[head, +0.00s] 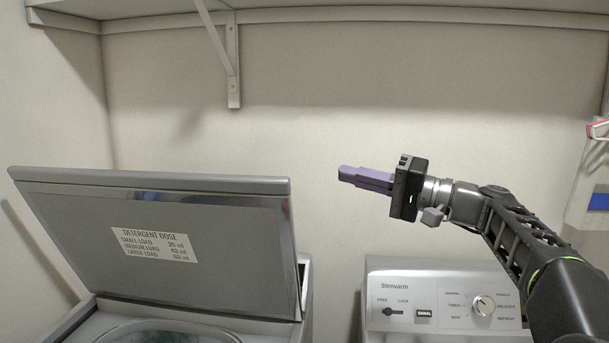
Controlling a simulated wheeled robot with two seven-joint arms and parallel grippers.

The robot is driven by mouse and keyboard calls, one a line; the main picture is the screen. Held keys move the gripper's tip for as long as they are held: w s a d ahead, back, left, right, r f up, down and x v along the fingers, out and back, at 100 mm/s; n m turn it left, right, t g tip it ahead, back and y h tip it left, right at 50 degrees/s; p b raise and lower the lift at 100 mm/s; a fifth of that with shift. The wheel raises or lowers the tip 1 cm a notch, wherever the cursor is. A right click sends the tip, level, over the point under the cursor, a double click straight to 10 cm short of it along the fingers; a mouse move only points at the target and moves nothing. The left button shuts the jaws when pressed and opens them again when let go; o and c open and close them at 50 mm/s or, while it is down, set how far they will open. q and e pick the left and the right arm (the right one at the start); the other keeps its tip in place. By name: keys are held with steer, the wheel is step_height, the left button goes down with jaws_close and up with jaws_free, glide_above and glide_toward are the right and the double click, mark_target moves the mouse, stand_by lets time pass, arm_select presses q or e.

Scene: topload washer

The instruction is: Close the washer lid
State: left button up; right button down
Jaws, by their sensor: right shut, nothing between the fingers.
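The washer lid (240,222) is raised, tilted back over the grey washer at the left. A white detergent dose label is on its inner face. Part of the washer's opening (165,334) shows below the lid at the bottom edge. My right gripper (345,175) comes in from the right, its purple fingers shut and empty, pointing left. It is in the air to the right of the lid's upper right corner, apart from it. My left gripper is not in view.
A second machine with a control panel (445,300) and dial stands at the lower right, below my right arm. A shelf with a bracket (233,75) runs along the wall above. A white object (590,190) hangs at the right edge. The air between lid and gripper is clear.

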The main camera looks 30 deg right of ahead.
steer(key=p+x, duration=0.5)
steer(key=x, duration=0.5)
steer(key=s, duration=0.1)
steer(key=s+a+f, duration=0.1)
steer(key=s+a, duration=0.1)
steer(key=shift+f, duration=0.3)
steer(key=shift+b, duration=0.3)
